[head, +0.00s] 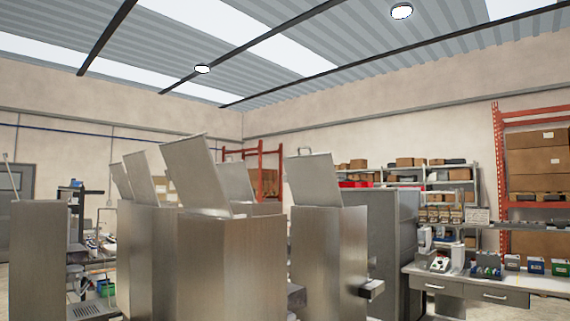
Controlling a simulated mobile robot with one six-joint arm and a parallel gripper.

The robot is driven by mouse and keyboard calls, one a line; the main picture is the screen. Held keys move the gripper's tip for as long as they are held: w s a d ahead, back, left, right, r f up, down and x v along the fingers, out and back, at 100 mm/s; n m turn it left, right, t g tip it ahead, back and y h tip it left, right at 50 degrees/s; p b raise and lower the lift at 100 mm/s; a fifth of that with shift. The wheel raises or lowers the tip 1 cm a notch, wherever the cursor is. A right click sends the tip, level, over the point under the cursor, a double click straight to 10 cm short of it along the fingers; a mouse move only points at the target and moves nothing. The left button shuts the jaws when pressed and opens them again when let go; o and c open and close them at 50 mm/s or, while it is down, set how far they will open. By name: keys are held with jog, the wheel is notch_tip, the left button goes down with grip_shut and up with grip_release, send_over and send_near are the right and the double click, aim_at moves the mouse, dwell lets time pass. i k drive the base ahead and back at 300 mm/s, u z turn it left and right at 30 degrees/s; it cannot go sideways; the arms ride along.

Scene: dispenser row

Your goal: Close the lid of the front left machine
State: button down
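Several tall brushed-metal machines stand in a group with flat lids raised. The nearest large machine (232,268) is left of centre, its lid (194,174) standing open and tilted back to the left. Another machine (328,265) stands to its right, its lid (314,180) also open. At the far left a metal cabinet (38,262) is partly cut off by the frame, with a thin upright piece (8,172) above it, perhaps a lid seen edge-on. I cannot tell for certain which machine is the front left one. My gripper is not in view.
More open lids (138,178) rise behind the nearest machine, whose body hides parts of the others. A dispensing spout (371,289) juts from the right machine. A grey cabinet (392,245), a workbench (470,290) and orange racking (499,180) stand at right. The floor is mostly hidden.

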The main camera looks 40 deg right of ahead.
aim_at(312, 180)
jog(key=z, duration=0.75)
jog(key=i, duration=1)
jog(key=z, duration=0.8)
jog(key=k, duration=0.8)
jog(key=z, duration=0.15)
jog(key=i, duration=0.9)
jog(key=u, duration=0.1)
